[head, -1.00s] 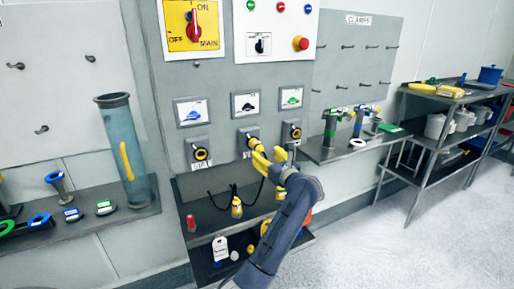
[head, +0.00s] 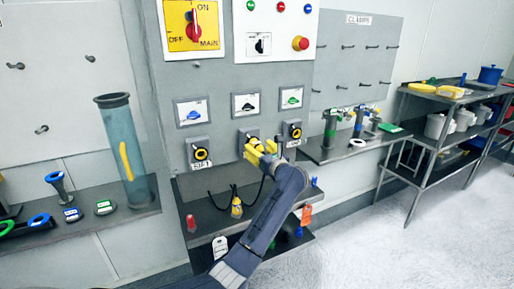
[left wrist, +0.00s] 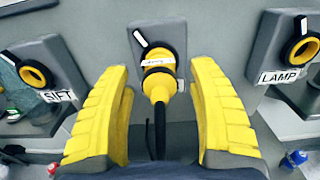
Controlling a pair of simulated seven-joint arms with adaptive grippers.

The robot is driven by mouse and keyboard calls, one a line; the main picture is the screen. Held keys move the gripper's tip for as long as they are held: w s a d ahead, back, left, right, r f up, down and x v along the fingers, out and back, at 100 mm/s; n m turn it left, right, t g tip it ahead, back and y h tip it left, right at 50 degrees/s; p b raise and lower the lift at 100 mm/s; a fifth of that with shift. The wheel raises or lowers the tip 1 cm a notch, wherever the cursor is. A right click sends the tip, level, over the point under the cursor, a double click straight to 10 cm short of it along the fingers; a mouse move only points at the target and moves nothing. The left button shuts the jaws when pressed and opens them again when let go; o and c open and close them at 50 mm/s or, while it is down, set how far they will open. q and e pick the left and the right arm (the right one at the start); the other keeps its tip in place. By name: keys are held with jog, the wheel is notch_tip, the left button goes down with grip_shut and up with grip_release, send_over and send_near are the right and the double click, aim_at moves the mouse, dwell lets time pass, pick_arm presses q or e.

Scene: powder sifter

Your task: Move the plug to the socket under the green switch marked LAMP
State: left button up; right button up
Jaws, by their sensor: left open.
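The yellow plug (left wrist: 158,86) sits in the middle socket (left wrist: 155,35), and a dark cord hangs down from it. My left gripper (left wrist: 159,68) is open, with one yellow finger on each side of the plug and gaps between. In the head view my left gripper (head: 257,149) is at the middle socket and hides most of the plug. The LAMP socket (left wrist: 303,48) is empty, to the right. In the head view the LAMP socket (head: 293,130) is below the green switch (head: 291,97). My right gripper is out of view.
An empty SIFT socket (left wrist: 33,74) is at the left. A shelf (head: 205,217) below the panel holds a red item (head: 191,223) and a yellow item (head: 237,209). A blue clear tube (head: 125,150) stands further left. Space before the LAMP socket looks clear.

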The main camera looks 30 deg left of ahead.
aim_at(263, 152)
pick_arm(q)
jog(key=shift+x, duration=1.35)
dwell(0.4)
grip_shut()
dwell(0.4)
jog(key=shift+d, duration=0.1)
jog(key=shift+v, duration=2.8)
jog(key=shift+s, duration=0.1)
